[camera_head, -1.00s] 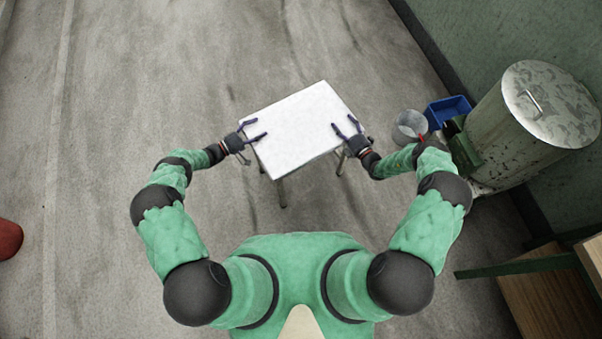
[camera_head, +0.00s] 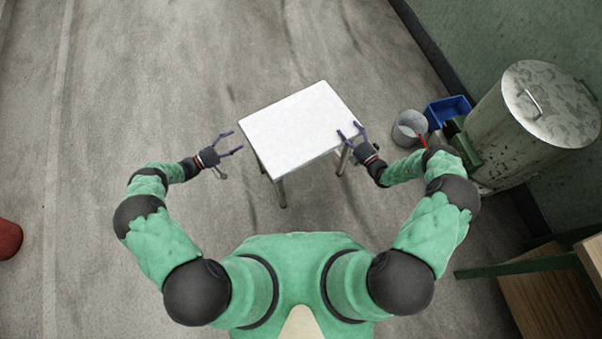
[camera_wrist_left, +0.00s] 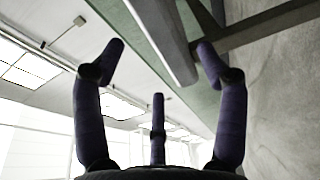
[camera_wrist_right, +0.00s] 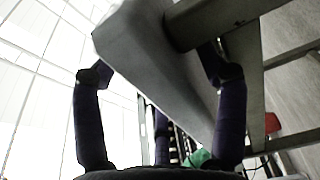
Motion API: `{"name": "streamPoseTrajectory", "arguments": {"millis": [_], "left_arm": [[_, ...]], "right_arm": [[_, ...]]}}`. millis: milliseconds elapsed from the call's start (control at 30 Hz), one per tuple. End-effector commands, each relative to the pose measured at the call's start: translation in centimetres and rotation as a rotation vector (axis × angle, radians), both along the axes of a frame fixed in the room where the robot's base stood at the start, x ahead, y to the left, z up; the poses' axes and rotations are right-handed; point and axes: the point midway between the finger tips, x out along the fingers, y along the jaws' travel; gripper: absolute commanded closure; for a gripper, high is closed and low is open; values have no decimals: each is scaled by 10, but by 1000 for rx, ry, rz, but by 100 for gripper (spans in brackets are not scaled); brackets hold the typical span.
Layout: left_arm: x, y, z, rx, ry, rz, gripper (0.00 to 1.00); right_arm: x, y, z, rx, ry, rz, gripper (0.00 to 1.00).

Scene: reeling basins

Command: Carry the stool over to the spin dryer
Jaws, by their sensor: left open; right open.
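The stool (camera_head: 298,122) has a white square top and thin metal legs. It stands on the floor in front of me in the head view. My left gripper (camera_head: 233,142) is open and empty, apart from the stool's left side. My right gripper (camera_head: 350,134) is open at the stool's right edge. In the left wrist view the stool's edge (camera_wrist_left: 165,45) lies beyond the open fingers. In the right wrist view the stool's edge (camera_wrist_right: 150,65) is close, between or just past the fingers; I cannot tell whether they touch it.
A large drum with a metal lid (camera_head: 552,103) stands at the right wall. Beside it are a blue bin (camera_head: 448,108), a grey bucket (camera_head: 408,128) and a green object (camera_head: 462,148). A wooden-topped bench is at lower right. A red object (camera_head: 8,239) is at far left. Floor left of the stool is clear.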

Motion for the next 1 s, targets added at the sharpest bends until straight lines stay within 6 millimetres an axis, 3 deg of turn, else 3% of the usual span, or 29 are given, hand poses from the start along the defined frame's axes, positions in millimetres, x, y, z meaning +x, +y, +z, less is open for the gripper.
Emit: {"name": "streamPoseTrajectory", "arguments": {"millis": [200,400,600,1000], "left_arm": [[0,0,0,0,0,0,27],[0,0,0,0,0,0,27],[0,0,0,0,0,0,27],[0,0,0,0,0,0,27]], "right_arm": [[-39,-23,0,1,2,-3,27],[-63,-37,0,0,0,-2,27],[-72,-41,0,0,-1,-1,27],[-72,-41,0,0,0,0,27]]}}
